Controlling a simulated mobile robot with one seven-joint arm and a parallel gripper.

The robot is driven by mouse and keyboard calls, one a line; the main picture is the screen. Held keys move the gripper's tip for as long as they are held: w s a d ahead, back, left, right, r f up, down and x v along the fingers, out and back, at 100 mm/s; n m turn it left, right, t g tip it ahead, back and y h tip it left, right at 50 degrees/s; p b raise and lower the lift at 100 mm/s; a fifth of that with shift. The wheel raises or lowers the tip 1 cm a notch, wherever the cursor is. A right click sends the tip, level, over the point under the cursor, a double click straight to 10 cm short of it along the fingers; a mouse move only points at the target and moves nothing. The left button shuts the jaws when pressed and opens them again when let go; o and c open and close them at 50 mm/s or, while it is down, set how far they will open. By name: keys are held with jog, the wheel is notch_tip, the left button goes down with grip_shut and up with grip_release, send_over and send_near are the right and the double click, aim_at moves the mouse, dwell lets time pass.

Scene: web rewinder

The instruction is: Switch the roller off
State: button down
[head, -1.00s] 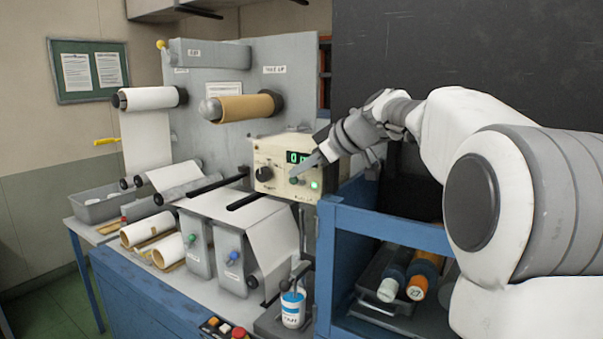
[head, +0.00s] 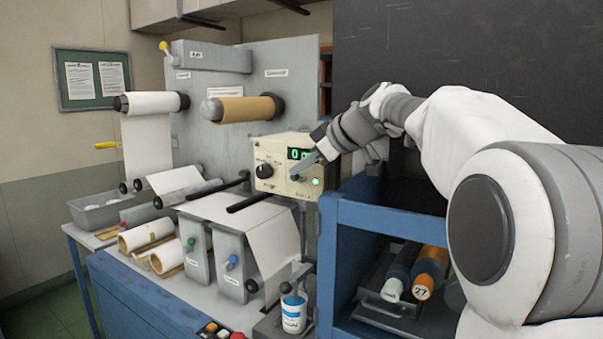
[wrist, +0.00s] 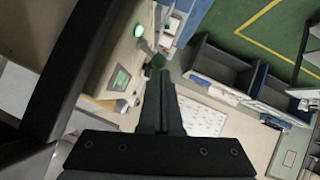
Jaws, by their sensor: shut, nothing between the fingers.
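The cream control box (head: 277,184) stands beside the rollers, with a black dial (head: 264,171), a partly covered lit green display (head: 293,154) and a glowing green lamp (head: 315,181). A small dark green-tipped lever (head: 294,178) sits left of the lamp. My gripper (head: 295,172) is shut and empty, its tips just in front of the box face by the lever. In the wrist view the tips (wrist: 159,76) are close to the lever's green end (wrist: 158,61); I cannot tell whether they touch. The lamp (wrist: 138,31) is lit there too. The take-up roller (head: 240,109) carries a brown core.
A blue shelf unit (head: 385,214) stands close under my arm, holding bottles in a tray. A white web roll (head: 152,102) hangs at left. A labelled white pot (head: 293,312) and a button panel (head: 222,329) are in front.

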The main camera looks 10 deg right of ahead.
jog(key=f+n+t+h+b, duration=0.1)
jog(key=b, duration=0.6)
jog(key=s+a+f+n+t+h+b, duration=0.1)
jog(key=t+b, duration=0.1)
jog(key=b, duration=0.4)
jog(key=shift+f+n+b, duration=0.25)
jog(key=shift+n+b, duration=0.15)
jog(key=shift+r+p, duration=0.55)
jog(key=shift+r, duration=0.2)
